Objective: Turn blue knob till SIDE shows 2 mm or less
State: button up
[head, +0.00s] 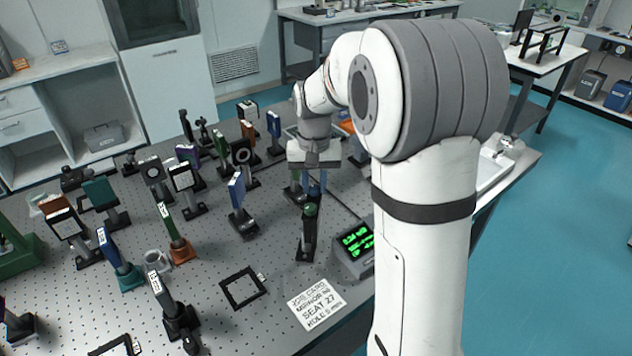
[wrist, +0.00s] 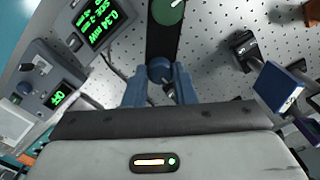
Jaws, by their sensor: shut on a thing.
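The blue knob (wrist: 159,68) sits between the two blue fingers of my gripper (wrist: 160,82) in the wrist view, just below the green knob (wrist: 168,10) on the same dark mount. My gripper is shut on the blue knob. In the head view my gripper (head: 315,178) reaches down behind the green-topped post (head: 308,228), and the blue knob cannot be told apart there. A readout with green digits (head: 357,240) stands right of the post. It also shows in the wrist view (wrist: 98,24), tilted and upside down; its SIDE value is too small to read surely.
A second small box with a green display (wrist: 60,95) and a knob stands left in the wrist view. A blue plate on a post (wrist: 278,88) stands right. Several mounted optics crowd the perforated table (head: 215,285) left of my arm. A printed card (head: 316,303) lies near the front edge.

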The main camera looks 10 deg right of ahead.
aim_at(314, 186)
jog(key=shift+w+r, duration=0.1)
dwell(0.3)
jog(key=o, duration=1)
notch_tip(314, 186, up, 7)
jog(key=shift+b, duration=0.3)
jog(key=shift+r, duration=0.35)
